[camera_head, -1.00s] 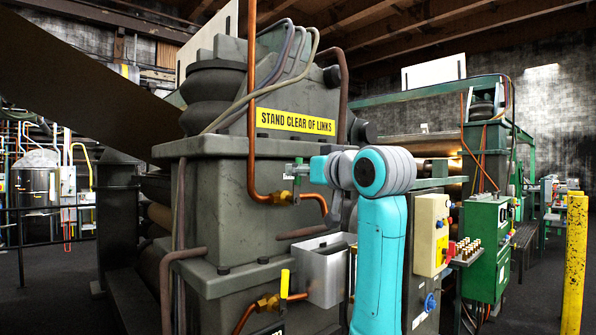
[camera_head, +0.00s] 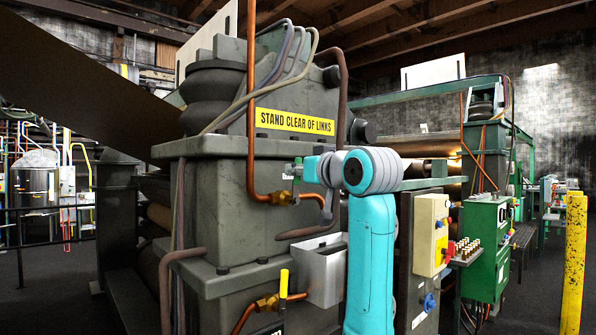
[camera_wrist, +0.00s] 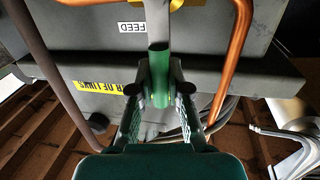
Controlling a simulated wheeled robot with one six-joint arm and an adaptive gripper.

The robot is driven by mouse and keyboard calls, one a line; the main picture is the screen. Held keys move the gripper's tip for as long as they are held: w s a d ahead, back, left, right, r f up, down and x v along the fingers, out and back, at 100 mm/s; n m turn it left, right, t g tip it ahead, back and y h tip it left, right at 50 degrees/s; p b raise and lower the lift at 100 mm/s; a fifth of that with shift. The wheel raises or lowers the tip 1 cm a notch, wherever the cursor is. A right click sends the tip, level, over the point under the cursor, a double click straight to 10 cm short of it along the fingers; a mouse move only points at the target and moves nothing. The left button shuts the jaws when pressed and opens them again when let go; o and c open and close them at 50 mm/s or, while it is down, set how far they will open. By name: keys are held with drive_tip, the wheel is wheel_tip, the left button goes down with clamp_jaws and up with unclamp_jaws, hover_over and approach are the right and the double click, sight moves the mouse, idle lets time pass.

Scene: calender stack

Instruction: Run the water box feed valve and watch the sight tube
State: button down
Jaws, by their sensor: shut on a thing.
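My gripper (camera_wrist: 161,95) is shut on a green lever handle (camera_wrist: 159,65) in the wrist view, with one finger on each side of it. A white label reading FEED (camera_wrist: 132,27) is on the grey housing beyond the handle. In the head view my gripper (camera_head: 297,171) is small, above a brass valve fitting (camera_head: 281,198) on the copper pipe. The far end of the handle is cut off at the top of the wrist view. I cannot make out a sight tube. An open metal box (camera_head: 320,268) is mounted lower on the housing.
A copper pipe (camera_wrist: 235,55) runs close on the right in the wrist view, and a brown pipe (camera_wrist: 45,75) on the left. A yellow-handled valve (camera_head: 284,283) sits below. A control box (camera_head: 431,235) and a yellow post (camera_head: 574,260) stand to the right.

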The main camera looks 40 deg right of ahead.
drive_tip(key=shift+a, duration=0.1)
drive_tip(key=shift+a+f+n+t+y, duration=0.25)
drive_tip(key=shift+a+n, duration=0.55)
drive_tip(key=shift+n, duration=0.8)
drive_tip(key=shift+a+f+n+t, duration=0.4)
drive_tip(key=shift+a+n, duration=0.35)
drive_tip(key=shift+n, duration=0.85)
drive_tip(key=shift+a+f+n+t+y, duration=0.15)
drive_tip(key=shift+a+f+n, duration=0.45)
drive_tip(key=shift+n, duration=1)
drive_tip(key=shift+a+r, duration=0.15)
drive_tip(key=shift+a, duration=0.1)
drive_tip(key=c, duration=1.1)
unclamp_jaws()
drive_tip(key=shift+s, duration=0.1)
